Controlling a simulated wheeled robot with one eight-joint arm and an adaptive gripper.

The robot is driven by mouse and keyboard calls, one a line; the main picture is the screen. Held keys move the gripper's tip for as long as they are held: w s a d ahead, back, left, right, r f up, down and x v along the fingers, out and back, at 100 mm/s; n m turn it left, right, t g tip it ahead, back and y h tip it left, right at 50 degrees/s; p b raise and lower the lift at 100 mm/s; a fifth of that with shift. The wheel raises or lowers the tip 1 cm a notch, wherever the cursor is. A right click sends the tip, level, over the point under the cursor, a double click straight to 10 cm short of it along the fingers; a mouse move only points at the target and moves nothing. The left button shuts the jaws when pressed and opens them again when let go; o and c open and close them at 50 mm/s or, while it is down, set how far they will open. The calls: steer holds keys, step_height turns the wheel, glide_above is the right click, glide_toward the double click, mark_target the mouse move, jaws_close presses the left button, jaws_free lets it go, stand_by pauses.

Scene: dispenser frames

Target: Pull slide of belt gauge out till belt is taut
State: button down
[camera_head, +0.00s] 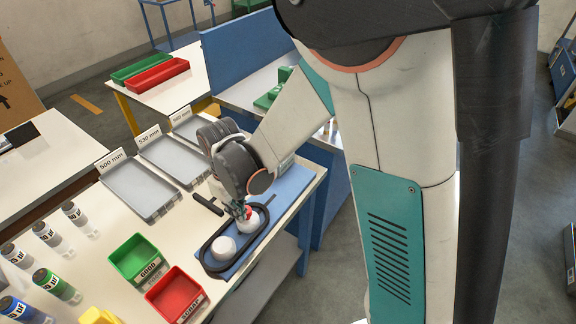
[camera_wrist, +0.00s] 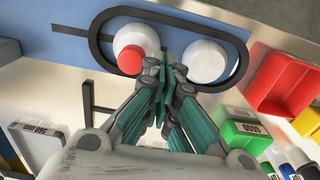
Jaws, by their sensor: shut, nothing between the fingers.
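The belt gauge's blue board (camera_head: 284,191) carries two white pulleys, a near one (camera_head: 223,248) and a far one (camera_head: 255,221) partly hidden by my gripper. In the wrist view a red knob (camera_wrist: 131,60) sits at the left white pulley (camera_wrist: 136,38); the other pulley (camera_wrist: 205,61) is at right. A black belt (camera_head: 209,245) loops around both, with visible gaps between belt and pulleys. A black T-shaped handle (camera_head: 208,205) sticks out beside the board; it shows at left in the wrist view (camera_wrist: 88,104). My gripper (camera_head: 242,211) is shut and empty, over the belt loop between the pulleys.
Grey trays (camera_head: 140,190) with length labels lie behind at left. A green bin (camera_head: 134,257) and a red bin (camera_head: 174,295) stand at the front left, near several labelled cylinders (camera_head: 57,287). A blue panel (camera_head: 335,196) rises behind the board.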

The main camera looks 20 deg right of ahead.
mark_target(241, 232)
steer(key=shift+f, duration=0.1)
steer(key=shift+f+b, duration=1.5)
steer(key=shift+f, duration=0.05)
steer(key=shift+w+d, duration=0.6)
steer(key=shift+d, duration=0.3)
steer(key=shift+w+d, duration=0.6)
steer(key=shift+d, duration=0.25)
steer(key=shift+w+d, duration=0.6)
steer(key=shift+d, duration=0.3)
steer(key=shift+s+a+b, duration=0.15)
steer(key=shift+b, duration=0.2)
stand_by(1.8)
steer(key=shift+r, duration=0.2)
step_height(241, 232, up, 7)
steer(key=p, duration=0.4)
steer(key=shift+f+p, duration=0.15)
steer(key=shift+p, duration=0.15)
stand_by(0.3)
